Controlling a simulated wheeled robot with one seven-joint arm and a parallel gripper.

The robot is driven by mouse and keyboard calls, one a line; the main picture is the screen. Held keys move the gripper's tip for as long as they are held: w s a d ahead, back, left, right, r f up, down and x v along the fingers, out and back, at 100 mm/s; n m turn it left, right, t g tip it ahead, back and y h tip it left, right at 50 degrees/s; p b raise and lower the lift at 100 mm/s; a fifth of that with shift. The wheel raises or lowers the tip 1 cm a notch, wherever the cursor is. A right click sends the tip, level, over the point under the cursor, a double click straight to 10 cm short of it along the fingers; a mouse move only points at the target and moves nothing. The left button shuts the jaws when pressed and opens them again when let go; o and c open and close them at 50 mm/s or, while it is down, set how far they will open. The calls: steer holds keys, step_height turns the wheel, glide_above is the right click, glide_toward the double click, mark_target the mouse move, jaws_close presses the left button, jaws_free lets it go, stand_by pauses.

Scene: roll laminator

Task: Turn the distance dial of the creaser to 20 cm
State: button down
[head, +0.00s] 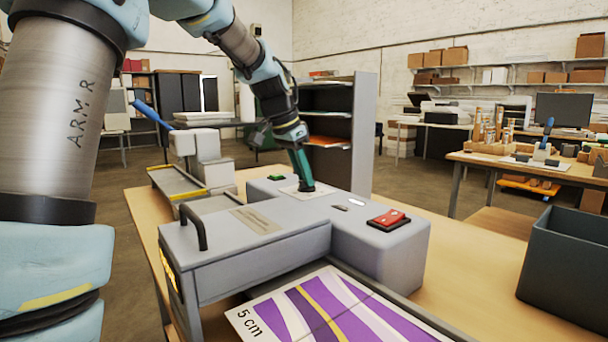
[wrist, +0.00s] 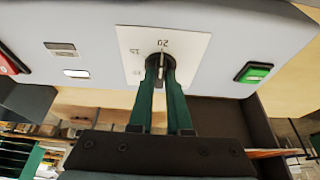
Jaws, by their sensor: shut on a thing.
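The creaser (head: 250,250) is a grey machine on the wooden table in the head view. Its white dial plate (wrist: 190,47) carries a printed 20 and smaller marks to its left in the wrist view; the plate also shows in the head view (head: 287,190). The dark distance dial (wrist: 160,58) sits on the plate, just below the 20 in the picture. My gripper (wrist: 160,68) has its green fingers shut on the dial, one on each side. A pale line shows on the dial, roughly toward the 20; its exact setting is hard to tell. The fingers hide the dial's lower part.
A green button (wrist: 254,73) and a red rocker switch (head: 388,220) flank the dial plate. A black handle (head: 194,228) rises from the creaser's front arm. A purple-striped sheet marked 5 cm (head: 325,305) lies in front. A dark bin (head: 565,265) stands at right.

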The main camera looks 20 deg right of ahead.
stand_by(0.3)
steer(key=c, duration=0.9)
jaws_free()
steer(key=shift+o, duration=0.2)
steer(key=b+v, duration=0.1)
steer(key=v, duration=1)
steer(key=shift+f, duration=0.1)
